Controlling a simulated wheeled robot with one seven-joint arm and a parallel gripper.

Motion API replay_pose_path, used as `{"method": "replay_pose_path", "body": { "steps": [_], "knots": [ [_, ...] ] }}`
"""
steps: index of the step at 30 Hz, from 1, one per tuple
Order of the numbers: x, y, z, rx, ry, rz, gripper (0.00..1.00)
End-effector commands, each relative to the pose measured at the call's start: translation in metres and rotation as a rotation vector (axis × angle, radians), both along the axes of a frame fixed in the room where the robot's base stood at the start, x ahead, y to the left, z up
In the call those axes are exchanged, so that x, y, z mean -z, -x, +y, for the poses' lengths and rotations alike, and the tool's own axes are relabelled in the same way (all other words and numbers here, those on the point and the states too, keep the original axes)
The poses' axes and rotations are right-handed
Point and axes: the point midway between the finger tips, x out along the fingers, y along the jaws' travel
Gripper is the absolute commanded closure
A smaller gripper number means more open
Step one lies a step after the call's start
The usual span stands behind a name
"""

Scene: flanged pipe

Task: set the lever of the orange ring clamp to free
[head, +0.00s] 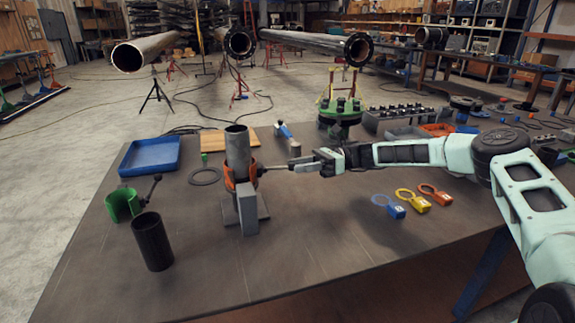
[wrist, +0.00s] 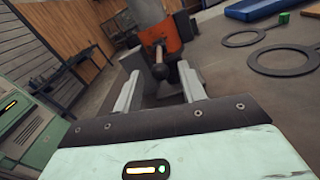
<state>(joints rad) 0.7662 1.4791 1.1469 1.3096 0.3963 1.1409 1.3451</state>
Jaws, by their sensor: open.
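The orange ring clamp (head: 229,178) sits around an upright grey pipe (head: 237,143) on a stand on the table. It also shows in the wrist view (wrist: 161,38), ahead of my fingers. Its lever, a dark rod with a ball knob (wrist: 160,71), points toward my gripper and lies between the fingers in that view. My gripper (head: 292,166) is open, to the right of the clamp, with its fingers pointing left at it. In the wrist view the two fingers (wrist: 159,88) stand apart on either side of the knob. I cannot tell whether they touch it.
A green clamp (head: 122,205) and a black cylinder (head: 152,242) stand at the left front. A blue tray (head: 150,156) and a dark ring (head: 205,176) lie behind. Blue, yellow and orange tags (head: 411,198) lie on the right. The front middle of the table is clear.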

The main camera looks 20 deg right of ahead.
Motion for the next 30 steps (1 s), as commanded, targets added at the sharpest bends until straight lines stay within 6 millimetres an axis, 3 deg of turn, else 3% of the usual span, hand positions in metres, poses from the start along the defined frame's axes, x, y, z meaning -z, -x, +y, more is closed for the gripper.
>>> {"method": "replay_pose_path", "body": {
  "steps": [7, 19, 23, 24, 30],
  "knots": [
    [-0.001, 0.001, 0.032, -0.001, 0.0, 0.0, 0.59],
    [0.0, 0.001, 0.039, 0.001, 0.0, 0.0, 0.59],
    [0.0, 0.001, 0.039, 0.001, 0.0, -0.001, 0.95],
    [0.0, 0.001, 0.039, 0.001, 0.0, -0.001, 1.0],
    [-0.001, 0.0, 0.039, 0.001, 0.006, -0.001, 1.0]
  ]
}}
